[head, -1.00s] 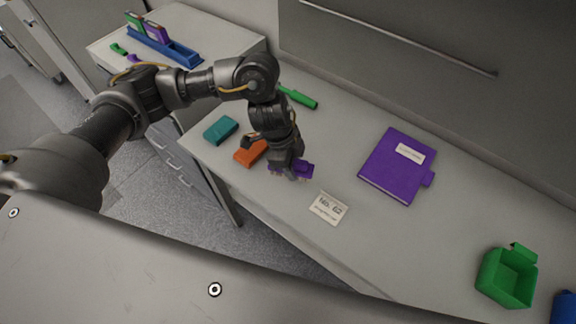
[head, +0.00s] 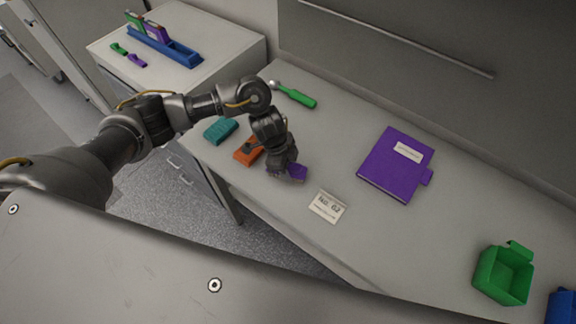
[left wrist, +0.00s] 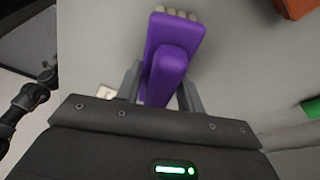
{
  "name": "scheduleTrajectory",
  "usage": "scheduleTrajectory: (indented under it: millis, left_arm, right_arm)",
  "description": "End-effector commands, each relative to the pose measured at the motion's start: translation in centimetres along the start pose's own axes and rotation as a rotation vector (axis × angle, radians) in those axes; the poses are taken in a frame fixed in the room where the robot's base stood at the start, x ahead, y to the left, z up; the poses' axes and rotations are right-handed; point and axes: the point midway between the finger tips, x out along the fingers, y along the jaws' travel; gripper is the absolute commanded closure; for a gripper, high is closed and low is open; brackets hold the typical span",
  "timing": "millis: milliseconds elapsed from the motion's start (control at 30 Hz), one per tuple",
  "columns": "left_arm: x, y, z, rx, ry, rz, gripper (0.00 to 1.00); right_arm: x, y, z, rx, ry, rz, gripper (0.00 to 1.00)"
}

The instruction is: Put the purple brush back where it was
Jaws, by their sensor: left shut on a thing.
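The purple brush (head: 298,172) is between the fingers of my left gripper (head: 289,174), at the front part of the bench. In the left wrist view, the purple brush (left wrist: 172,60) has its raised handle between the two grey fingers (left wrist: 160,92), with pale bristles at its far end. The gripper is shut on it. I cannot tell whether the brush touches the bench. An orange brush (head: 243,157) lies just left of it, partly covered by my gripper. A teal brush (head: 220,131) lies farther left. My right gripper is not in view.
A purple binder (head: 396,165), a green bin (head: 503,276) and a green-handled tool (head: 296,97) are on the bench. A blue rack (head: 176,50) stands on the left cabinet. Bench surface between brush and binder is clear.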

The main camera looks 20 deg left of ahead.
Motion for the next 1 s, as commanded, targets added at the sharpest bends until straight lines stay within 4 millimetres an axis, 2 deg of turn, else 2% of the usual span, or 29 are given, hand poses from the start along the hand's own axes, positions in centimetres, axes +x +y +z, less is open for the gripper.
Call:
scheduleTrajectory:
  millis: [167, 200, 333, 600, 733, 867, 1000]
  left_arm:
    - [0.4, 0.0, 0.1, -0.001, 0.000, 0.000, 0.83]
    - [0.3, 0.0, 0.1, -0.001, 0.000, 0.000, 0.58]
    - [0.3, 0.0, 0.1, 0.000, 0.000, 0.000, 0.41]
    - [0.2, 0.0, 0.1, 0.000, 0.000, 0.000, 0.40]
    - [-0.5, -0.1, -0.1, 0.000, 0.002, -0.001, 0.40]
    - [-2.6, -0.1, 0.0, 0.003, 0.002, -0.004, 0.40]
    - [-5.9, -0.2, 0.0, 0.003, 0.001, -0.006, 0.40]
  right_arm:
    - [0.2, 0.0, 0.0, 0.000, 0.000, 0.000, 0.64]
    - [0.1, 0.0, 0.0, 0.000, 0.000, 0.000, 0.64]
    - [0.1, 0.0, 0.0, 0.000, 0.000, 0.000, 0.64]
    - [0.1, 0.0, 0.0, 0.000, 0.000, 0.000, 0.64]
    - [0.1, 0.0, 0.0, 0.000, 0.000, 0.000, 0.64]
    - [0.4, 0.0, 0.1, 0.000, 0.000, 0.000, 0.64]
    - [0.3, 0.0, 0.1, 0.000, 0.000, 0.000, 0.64]
